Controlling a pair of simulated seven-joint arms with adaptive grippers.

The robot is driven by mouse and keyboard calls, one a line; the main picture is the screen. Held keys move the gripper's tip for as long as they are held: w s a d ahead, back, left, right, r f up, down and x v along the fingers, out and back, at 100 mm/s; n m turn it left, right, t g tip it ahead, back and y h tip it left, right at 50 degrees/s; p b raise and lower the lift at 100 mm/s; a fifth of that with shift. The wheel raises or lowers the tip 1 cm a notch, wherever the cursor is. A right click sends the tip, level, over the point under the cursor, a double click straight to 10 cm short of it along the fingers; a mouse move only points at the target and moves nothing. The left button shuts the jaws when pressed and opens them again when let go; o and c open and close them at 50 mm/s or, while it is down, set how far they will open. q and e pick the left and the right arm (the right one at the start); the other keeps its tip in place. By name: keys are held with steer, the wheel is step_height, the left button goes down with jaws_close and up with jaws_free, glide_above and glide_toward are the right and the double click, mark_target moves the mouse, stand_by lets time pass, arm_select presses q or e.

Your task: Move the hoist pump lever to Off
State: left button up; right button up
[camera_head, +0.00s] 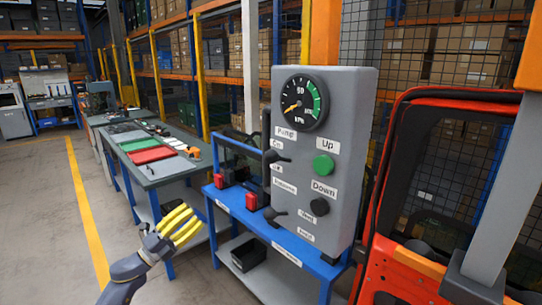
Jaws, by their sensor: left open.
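The grey control box (355,110) stands upright on the blue-framed bench. Below its "Pump" label (286,133), the black pump lever (279,157) sits between the upper "On" label (276,143) and a lower, partly hidden label (277,168). I cannot tell which setting it is at. A second black lever (275,214) is lower on the box. My left gripper (188,222), with yellow fingers, is open and empty, left of the bench and well apart from the box. My right gripper is not in view.
The box also carries a round gauge (304,102), a green Up button (323,166) and a black Down button (320,207). Red blocks (251,201) stand on the bench (290,247). An orange-red frame (405,265) is close on the right. Floor at left is clear.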

arm_select(q)
steer(key=s+d+r+m+g+h, duration=0.2)
steer(key=s+r+m+g, duration=0.15)
steer(key=r+m, duration=0.35)
steer(key=s+d+r+m+g+h, duration=0.25)
steer(key=r+m+g, duration=0.2)
steer(key=r, duration=0.45)
steer(key=m+g+y, duration=0.4)
steer(key=m+g, duration=0.1)
steer(key=m, duration=0.6)
glide_toward(271, 154)
steer(key=shift+h, duration=0.25)
steer(key=d, duration=0.3)
steer(key=w+d, duration=0.1)
steer(key=d, duration=0.2)
steer(key=w+d+f, duration=0.1)
steer(key=d, duration=0.2)
steer(key=shift+w+d, duration=0.2)
steer(key=shift+d, duration=0.2)
steer(key=shift+c, duration=0.4)
jaws_close()
